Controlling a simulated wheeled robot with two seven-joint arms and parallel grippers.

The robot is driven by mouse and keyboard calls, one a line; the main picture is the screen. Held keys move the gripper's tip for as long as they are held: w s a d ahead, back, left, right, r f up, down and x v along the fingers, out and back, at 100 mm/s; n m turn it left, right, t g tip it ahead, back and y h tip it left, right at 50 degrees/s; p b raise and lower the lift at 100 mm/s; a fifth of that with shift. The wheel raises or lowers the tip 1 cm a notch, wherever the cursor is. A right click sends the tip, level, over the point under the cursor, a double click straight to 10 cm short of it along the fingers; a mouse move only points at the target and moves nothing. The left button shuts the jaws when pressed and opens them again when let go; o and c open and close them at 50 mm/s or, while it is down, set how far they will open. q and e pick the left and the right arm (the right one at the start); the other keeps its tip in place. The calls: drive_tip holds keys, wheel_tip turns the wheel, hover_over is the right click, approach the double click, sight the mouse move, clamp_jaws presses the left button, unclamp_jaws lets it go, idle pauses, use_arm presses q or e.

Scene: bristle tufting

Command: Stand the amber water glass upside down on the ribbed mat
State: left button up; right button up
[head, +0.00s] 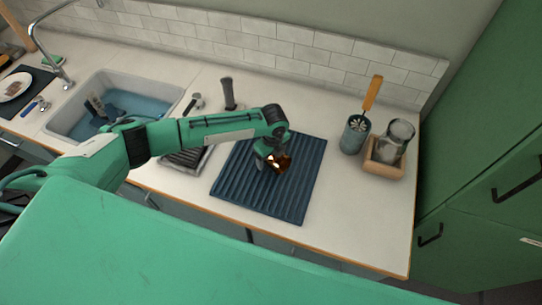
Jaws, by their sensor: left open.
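The ribbed mat (265,195) is dark blue and lies flat on the white counter. The amber water glass (281,166) shows as a small brown shape over the far middle part of the mat, right at my left gripper (271,162). The gripper and wrist hide part of the glass. I cannot tell which way up it is or whether it touches the mat. My left gripper is open around or beside the glass; its fingertips are hard to make out. My right gripper is not in view.
A sink (112,105) with water lies on the left. A dark upright object (228,94) stands behind the mat. A utensil holder (354,135) and a wooden box with a glass jar (386,166) stand on the right.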

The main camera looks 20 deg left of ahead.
use_arm(q)
wheel_tip(320, 180, up, 13)
drive_tip(key=b, duration=0.2)
drive_tip(key=shift+d+r+b, duration=0.15)
drive_tip(key=shift+d+b, duration=0.1)
drive_tip(key=shift+b, duration=0.1)
drive_tip(key=shift+s, duration=0.15)
